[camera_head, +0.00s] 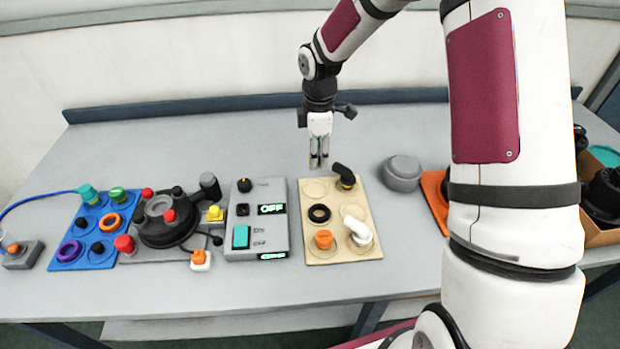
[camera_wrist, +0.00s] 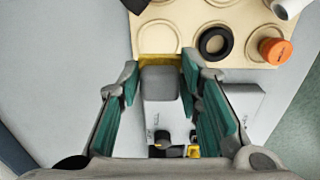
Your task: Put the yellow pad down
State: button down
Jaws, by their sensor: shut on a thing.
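The yellow pad (camera_wrist: 160,60) shows in the wrist view as a thin yellow strip between my fingertips, beside a rounded grey block. The rest of it is hidden. My gripper (camera_head: 318,163) is shut on it, with the teal finger pads on either side in the wrist view (camera_wrist: 160,72). In the head view the gripper points down near the back of the beige tray (camera_head: 336,256), and the pad cannot be made out there. The gap below the fingertips is hard to judge.
The tray carries a black ring (camera_head: 319,213), an orange cap (camera_head: 324,239), a white elbow (camera_head: 357,229) and a black elbow (camera_head: 344,175). A grey control box (camera_head: 277,217) stands left of it, a grey round part (camera_head: 403,173) to the right. The table behind is clear.

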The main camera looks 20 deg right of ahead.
aim_at(317, 190)
jog(key=shift+w+r, duration=0.1)
notch_tip(317, 190, down, 10)
jog(key=shift+r+p, duration=0.15)
jog(key=shift+p, duration=0.4)
dwell(0.3)
jog(key=shift+f, duration=0.4)
jog(key=shift+f, duration=0.25)
jog(key=c, duration=1.2)
grip_release()
jog(key=shift+f, duration=0.15)
jog(key=shift+o, duration=0.2)
jog(key=shift+s, duration=0.2)
